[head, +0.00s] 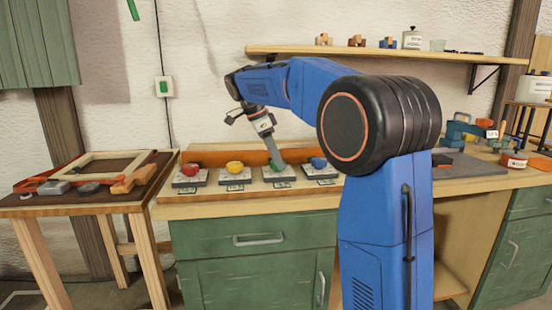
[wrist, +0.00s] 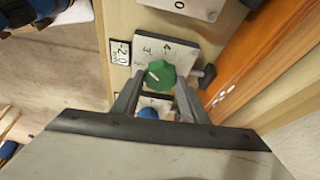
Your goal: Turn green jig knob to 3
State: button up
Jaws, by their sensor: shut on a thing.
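The green knob (wrist: 160,75) sits on a pale jig plate (wrist: 178,45) with numbers around it; a 3 and a 4 can be made out. A white pointer line on the knob faces toward the upper left in the wrist view, near the 3 side; its exact setting is hard to tell. My gripper (wrist: 158,84) has one finger on each side of the green knob and is shut on it. In the head view my gripper (head: 275,160) reaches down onto the green jig (head: 279,174), whose knob is mostly hidden there.
The red knob (head: 190,169) and yellow knob (head: 234,167) jigs stand to the left, the blue knob (head: 318,162) jig just to the right. An orange board (head: 210,157) runs behind them. A side table (head: 80,204) with a wooden frame stands at the left.

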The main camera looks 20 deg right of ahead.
jog(key=shift+m, duration=0.4)
jog(key=o, duration=1)
jog(key=shift+r, duration=0.15)
